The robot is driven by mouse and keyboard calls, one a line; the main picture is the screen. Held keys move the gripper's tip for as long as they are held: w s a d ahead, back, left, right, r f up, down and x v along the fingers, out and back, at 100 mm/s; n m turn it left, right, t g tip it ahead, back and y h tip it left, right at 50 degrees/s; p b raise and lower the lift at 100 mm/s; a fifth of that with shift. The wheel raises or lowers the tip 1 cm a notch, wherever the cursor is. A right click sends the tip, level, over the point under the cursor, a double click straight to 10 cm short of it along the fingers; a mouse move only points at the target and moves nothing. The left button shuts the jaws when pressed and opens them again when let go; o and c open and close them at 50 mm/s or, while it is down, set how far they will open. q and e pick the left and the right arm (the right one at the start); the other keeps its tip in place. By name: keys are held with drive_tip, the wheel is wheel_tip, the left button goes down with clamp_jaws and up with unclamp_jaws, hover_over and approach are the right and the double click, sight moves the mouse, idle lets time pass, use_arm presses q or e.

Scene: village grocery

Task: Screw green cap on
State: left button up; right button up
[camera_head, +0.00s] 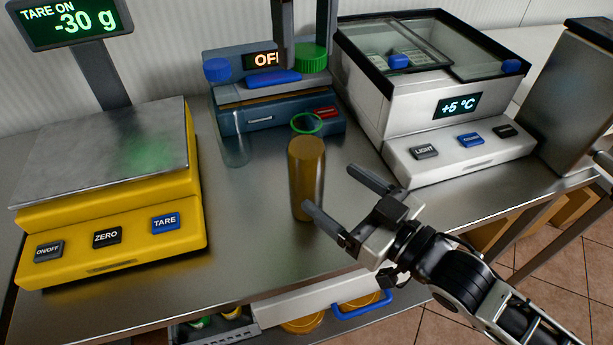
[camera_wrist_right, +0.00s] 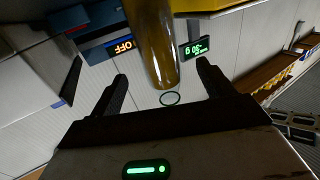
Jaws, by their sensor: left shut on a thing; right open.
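The green cap (camera_head: 311,58) is in the head view at the upper middle, between the dark fingers of my left gripper (camera_head: 308,42), which is shut on it. In that view it shows above the bottle with brown contents (camera_head: 306,178), apart from it. The bottle stands upright on the steel counter. A green ring (camera_head: 306,123) shows at its clear top. My right gripper (camera_head: 330,187) is open beside the bottle, low on its right. In the right wrist view the bottle (camera_wrist_right: 152,45) shows beyond and between the open fingers (camera_wrist_right: 162,75).
A yellow scale (camera_head: 110,215) stands at left. A clear bottle with a blue cap (camera_head: 217,70) stands before a blue device (camera_head: 262,115) reading OFF. A white cooler (camera_head: 440,125) is at back right. The counter (camera_head: 250,240) in front of the bottle is clear.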

use_arm(q)
drive_tip(key=shift+w, duration=0.1)
use_arm(e)
drive_tip(key=x, duration=0.7)
drive_tip(key=shift+w+a, duration=0.2)
drive_tip(key=c, duration=1.5)
use_arm(q)
hover_over(305, 111)
drive_tip(key=shift+f, duration=2.55)
drive_tip(key=shift+f, duration=0.85)
drive_tip(key=shift+f, duration=0.6)
